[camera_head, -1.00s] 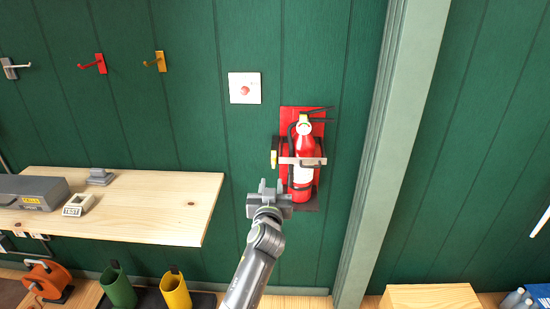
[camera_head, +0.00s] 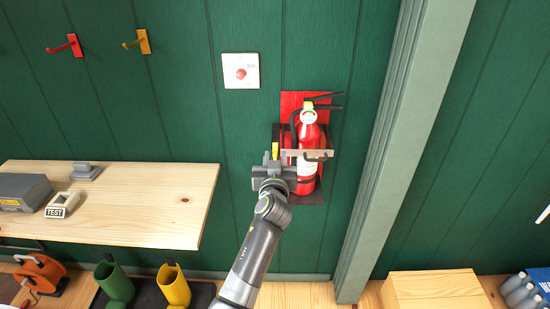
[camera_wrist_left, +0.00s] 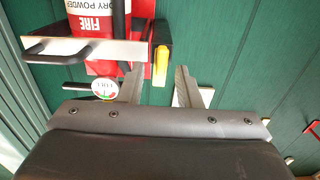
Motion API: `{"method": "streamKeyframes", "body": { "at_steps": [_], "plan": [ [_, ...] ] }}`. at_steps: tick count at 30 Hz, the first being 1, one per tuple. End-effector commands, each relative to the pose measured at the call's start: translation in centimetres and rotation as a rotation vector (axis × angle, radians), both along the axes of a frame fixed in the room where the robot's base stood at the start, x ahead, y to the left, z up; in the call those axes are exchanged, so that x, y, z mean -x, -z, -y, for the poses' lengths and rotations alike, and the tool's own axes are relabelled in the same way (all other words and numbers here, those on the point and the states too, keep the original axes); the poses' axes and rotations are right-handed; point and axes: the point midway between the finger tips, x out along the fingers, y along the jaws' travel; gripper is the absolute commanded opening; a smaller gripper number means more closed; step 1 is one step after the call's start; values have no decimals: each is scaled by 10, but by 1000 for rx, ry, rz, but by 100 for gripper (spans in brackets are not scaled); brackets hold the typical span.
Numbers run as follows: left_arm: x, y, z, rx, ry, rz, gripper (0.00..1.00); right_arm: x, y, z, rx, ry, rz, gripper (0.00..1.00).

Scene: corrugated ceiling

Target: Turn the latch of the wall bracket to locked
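The wall bracket (camera_head: 317,154) holds a red fire extinguisher (camera_head: 308,134) on a red backplate against the green wall. Its yellow latch (camera_head: 275,150) is at the bracket's left side, partly hidden by my gripper. In the left wrist view the latch (camera_wrist_left: 161,66) is a yellow bar on a black mount, lying lengthwise between the fingers. My left gripper (camera_head: 274,162) is open at the latch, with one finger on each side of it (camera_wrist_left: 160,72). I cannot tell whether either finger touches it. My right gripper is not in view.
A wooden shelf (camera_head: 130,222) with a grey case (camera_head: 22,191) and a TEST device (camera_head: 61,205) is at left. A red button plate (camera_head: 241,71) is above. A green post (camera_head: 405,140) stands right of the bracket.

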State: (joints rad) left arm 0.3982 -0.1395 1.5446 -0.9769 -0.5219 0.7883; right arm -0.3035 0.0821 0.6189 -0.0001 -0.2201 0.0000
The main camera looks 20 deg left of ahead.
Motion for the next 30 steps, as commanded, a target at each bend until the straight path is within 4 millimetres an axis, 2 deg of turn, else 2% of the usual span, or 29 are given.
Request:
{"method": "streamKeyframes", "body": {
  "at_steps": [1,7,20,30],
  "plan": [
    [0,0,0,0,0,0,27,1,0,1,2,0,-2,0],
    [0,0,0,0,0,0,1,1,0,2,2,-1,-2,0],
    [0,0,0,-41,0,-12,0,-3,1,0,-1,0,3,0],
    [-1,0,3,-260,0,-75,0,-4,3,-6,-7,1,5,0]
  ]
}}
